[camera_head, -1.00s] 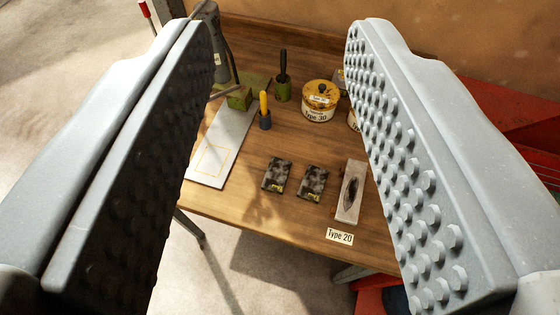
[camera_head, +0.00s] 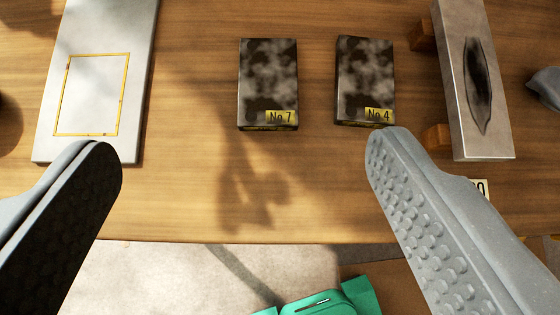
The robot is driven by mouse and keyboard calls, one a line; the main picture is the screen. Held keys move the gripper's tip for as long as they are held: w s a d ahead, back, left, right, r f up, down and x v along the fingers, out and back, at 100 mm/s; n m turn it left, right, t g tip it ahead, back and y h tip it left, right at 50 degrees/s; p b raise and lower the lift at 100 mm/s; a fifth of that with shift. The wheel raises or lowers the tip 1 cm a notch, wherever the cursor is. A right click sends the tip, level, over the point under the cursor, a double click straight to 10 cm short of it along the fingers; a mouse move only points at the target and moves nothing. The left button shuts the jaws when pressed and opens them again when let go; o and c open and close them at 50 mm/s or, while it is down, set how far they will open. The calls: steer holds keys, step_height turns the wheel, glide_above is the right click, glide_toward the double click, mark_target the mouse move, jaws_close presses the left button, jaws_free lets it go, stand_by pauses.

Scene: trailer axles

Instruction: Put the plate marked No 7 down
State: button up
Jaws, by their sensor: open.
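The plate marked No 7 (camera_head: 267,80) is a dark, mottled block with a yellow label. It lies flat on the wooden table (camera_head: 200,200). A similar plate marked No 4 (camera_head: 364,75) lies just to its right, with a gap between them. My gripper (camera_head: 240,160) is open and empty, its two fingers wide apart below the plates in the picture. The plate No 7 shows between and beyond the fingertips, touched by neither. A pale board with a yellow outlined rectangle (camera_head: 92,95) lies to the left, and the outline is empty.
A grey block with a dark slot (camera_head: 475,85) stands at the right on wooden pieces (camera_head: 435,137). A label is partly hidden behind my right finger. The table's front edge runs below the plates. A green object (camera_head: 330,305) shows beneath it. Bare wood lies between board and plates.

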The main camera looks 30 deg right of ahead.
glide_toward(268, 83)
steer(key=shift+w+d+f+g+b, duration=0.15)
steer(key=shift+w+f+g+b, duration=0.2)
steer(key=shift+w+f, duration=0.5)
steer(key=shift+x, duration=2.8)
steer(key=shift+w+r, duration=0.15)
jaws_close()
